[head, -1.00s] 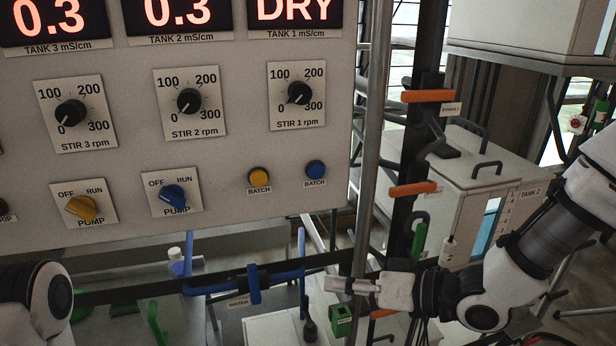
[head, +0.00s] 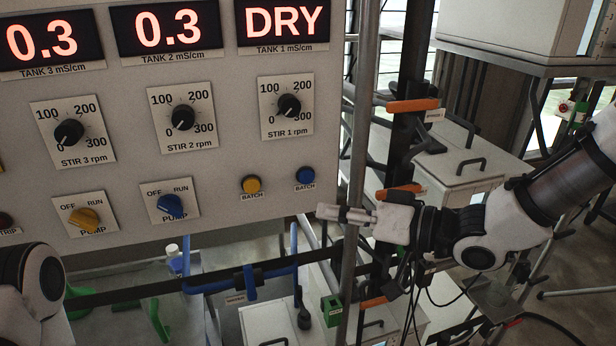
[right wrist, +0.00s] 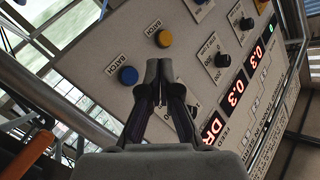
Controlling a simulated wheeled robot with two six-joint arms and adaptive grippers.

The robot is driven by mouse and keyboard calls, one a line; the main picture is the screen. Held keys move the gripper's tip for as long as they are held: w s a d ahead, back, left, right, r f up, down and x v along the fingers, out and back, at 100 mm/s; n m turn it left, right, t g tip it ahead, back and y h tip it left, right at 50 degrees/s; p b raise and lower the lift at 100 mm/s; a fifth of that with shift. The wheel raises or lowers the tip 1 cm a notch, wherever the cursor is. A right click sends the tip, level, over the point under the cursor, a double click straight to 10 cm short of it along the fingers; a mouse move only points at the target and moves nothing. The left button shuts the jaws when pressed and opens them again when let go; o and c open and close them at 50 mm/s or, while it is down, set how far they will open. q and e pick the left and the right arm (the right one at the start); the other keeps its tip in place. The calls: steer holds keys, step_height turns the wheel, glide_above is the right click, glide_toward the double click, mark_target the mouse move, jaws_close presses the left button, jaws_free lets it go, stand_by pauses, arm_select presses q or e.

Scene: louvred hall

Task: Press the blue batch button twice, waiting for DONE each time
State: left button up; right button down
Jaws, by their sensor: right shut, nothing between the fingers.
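The blue batch button (head: 305,175) sits at the lower right of the pale control panel, above a BATCH label. It also shows in the right wrist view (right wrist: 128,75), just left of my fingertips. A yellow batch button (head: 251,185) sits to its left. My right gripper (head: 322,212) is shut and empty, a little below and right of the blue button and apart from it. In the right wrist view its closed fingertips (right wrist: 159,66) lie between the blue and yellow buttons. I see no DONE text. My left gripper is out of view; only part of the left arm shows.
The displays above read 0.3, 0.3 and DRY (head: 287,20). Stir knobs (head: 289,105) and the blue pump switch (head: 170,207) share the panel. A vertical metal pole (head: 358,150) stands close by my right gripper. Blue pipes (head: 210,287) run below the panel.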

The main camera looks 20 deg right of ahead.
mark_target(306, 177)
steer(key=w+p, duration=0.1)
steer(key=w, duration=0.6)
steer(key=shift+a, duration=0.15)
stand_by(1.1)
steer(key=shift+w+p, duration=0.45)
steer(key=shift+p, duration=0.05)
steer(key=shift+w+p, duration=0.3)
steer(key=shift+w, duration=0.1)
stand_by(0.5)
steer(key=shift+s, duration=0.85)
